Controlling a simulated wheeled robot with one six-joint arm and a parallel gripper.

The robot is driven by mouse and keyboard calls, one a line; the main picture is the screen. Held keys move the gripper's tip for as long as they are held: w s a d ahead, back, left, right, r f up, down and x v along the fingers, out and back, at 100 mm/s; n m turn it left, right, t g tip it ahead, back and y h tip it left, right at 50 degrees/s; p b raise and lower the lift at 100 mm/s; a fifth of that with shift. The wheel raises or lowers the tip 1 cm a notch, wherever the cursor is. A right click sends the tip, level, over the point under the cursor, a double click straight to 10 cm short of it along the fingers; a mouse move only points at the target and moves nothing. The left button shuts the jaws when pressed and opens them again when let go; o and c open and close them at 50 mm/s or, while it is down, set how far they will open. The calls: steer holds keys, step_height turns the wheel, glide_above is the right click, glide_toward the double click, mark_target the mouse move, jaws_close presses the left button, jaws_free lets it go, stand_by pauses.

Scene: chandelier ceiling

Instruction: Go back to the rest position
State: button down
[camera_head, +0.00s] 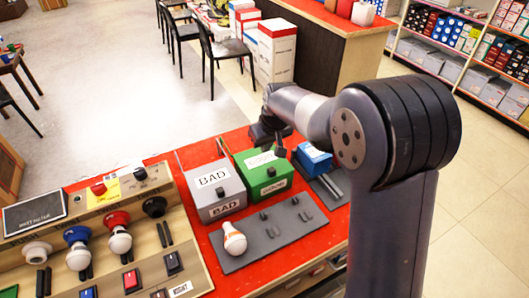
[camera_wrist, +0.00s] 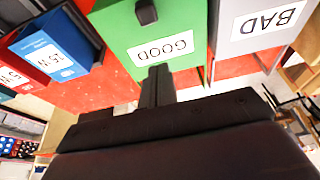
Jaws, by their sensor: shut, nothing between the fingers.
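My gripper (camera_wrist: 157,82) is shut and empty. In the wrist view its fingers are together in front of the green box (camera_wrist: 185,20) labelled GOOD. In the head view my gripper (camera_head: 277,140) is above the red table (camera_head: 328,240), by the back of the green box (camera_head: 258,172); my arm hides part of it. I cannot tell whether the fingers touch the box. The grey BAD box (camera_head: 214,190) stands to the left of the green box, and its label also shows upside down in the wrist view (camera_wrist: 268,22).
A grey plate (camera_head: 272,243) with a bulb (camera_head: 234,238) lies in front of the boxes. A wooden tester panel (camera_head: 105,240) with several bulbs stands at left. A blue box (camera_head: 314,160) is at right. Chairs (camera_head: 222,55) and shelves (camera_head: 480,50) are beyond.

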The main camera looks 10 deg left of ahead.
steer(key=v, duration=0.5)
steer(key=shift+r, duration=0.15)
